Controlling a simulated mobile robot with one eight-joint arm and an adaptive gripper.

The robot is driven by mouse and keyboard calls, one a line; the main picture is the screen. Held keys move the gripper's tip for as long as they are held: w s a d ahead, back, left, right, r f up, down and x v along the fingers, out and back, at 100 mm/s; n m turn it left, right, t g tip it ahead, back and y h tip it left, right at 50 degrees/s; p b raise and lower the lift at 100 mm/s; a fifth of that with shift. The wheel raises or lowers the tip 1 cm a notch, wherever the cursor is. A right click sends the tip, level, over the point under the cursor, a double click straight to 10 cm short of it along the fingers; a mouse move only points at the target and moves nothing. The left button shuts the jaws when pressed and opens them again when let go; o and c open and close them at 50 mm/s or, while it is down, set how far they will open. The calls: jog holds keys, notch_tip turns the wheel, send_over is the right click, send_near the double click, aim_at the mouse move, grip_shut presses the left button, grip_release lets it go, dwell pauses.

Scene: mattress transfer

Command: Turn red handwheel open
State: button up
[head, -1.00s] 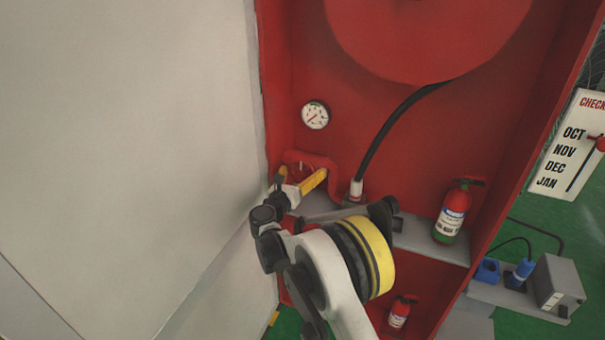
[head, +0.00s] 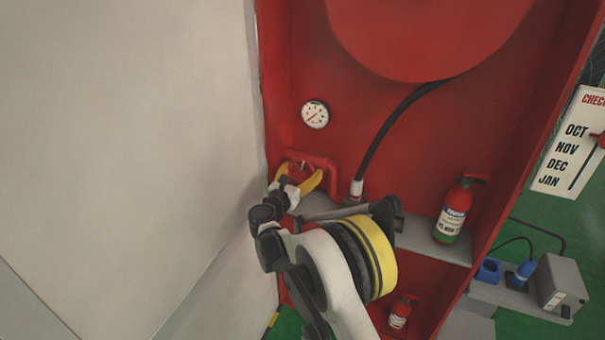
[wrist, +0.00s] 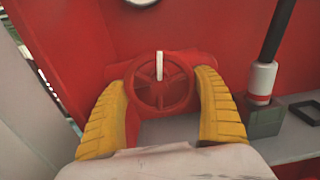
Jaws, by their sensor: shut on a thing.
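The red handwheel (wrist: 162,94) is round and spoked, with a white mark pointing up at its top in the wrist view. It sits on a red pipe low in the red cabinet, and my gripper partly hides it in the head view (head: 301,167). My gripper (wrist: 162,80) has two yellow ribbed fingers, one on the left side of the wheel and one on the right. They are shut on its rim. The gripper also shows in the head view (head: 300,174), at the wheel.
A white panel (head: 120,130) stands close on the left of my arm. A gauge (head: 315,114) is above the wheel. A black hose (head: 385,125) runs down to a fitting right of it. A fire extinguisher (head: 452,210) stands on the grey shelf (head: 430,240).

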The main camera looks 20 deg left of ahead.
jog(key=shift+o, duration=0.2)
jog(key=m+b, duration=0.1)
jog(key=m, duration=0.4)
jog(key=shift+f+m+b, duration=0.15)
jog(key=shift+m+b, duration=0.15)
jog(key=shift+b, duration=0.05)
jog(key=m+b, duration=0.1)
jog(key=m, duration=0.4)
jog(key=shift+m, duration=0.3)
jog(key=m+b, duration=0.1)
jog(key=m, duration=0.4)
jog(key=shift+a, duration=0.1)
jog(key=m, duration=0.5)
jog(key=shift+r, duration=0.2)
jog(key=shift+m, duration=0.3)
jog(key=shift+c, duration=0.2)
jog(key=o, duration=1.1)
jog(key=shift+o, duration=0.2)
jog(key=s+a, duration=0.1)
jog(key=s, duration=1.1)
